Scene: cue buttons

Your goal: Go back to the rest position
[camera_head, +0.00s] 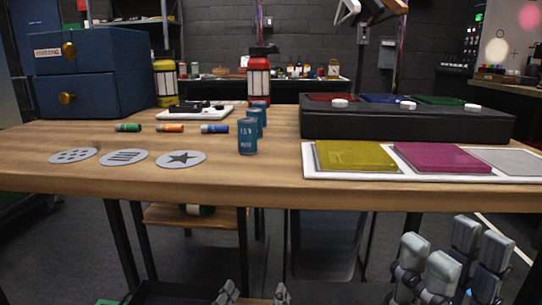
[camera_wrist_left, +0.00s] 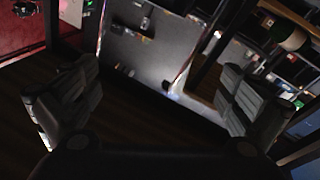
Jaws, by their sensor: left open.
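My left gripper (camera_head: 255,293) shows only its fingertips at the bottom edge of the head view, below and in front of the table. Its two fingers stand wide apart in the left wrist view (camera_wrist_left: 160,108), with nothing between them. My right gripper (camera_head: 452,252) is at the lower right of the head view, in front of the table's edge. Its grey finger pads point up and stand apart, with nothing seen between them. A black button box (camera_head: 405,126) with red, blue and green panels and white buttons sits on the table. Neither gripper touches it.
The wooden table (camera_head: 230,180) holds blue drawers (camera_head: 120,70), grey symbol discs (camera_head: 181,159), blue cans (camera_head: 247,136), batteries (camera_head: 170,128), lanterns, and a white tray (camera_head: 310,176) with yellow and magenta squares. A stool stands underneath. The table's front middle is clear.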

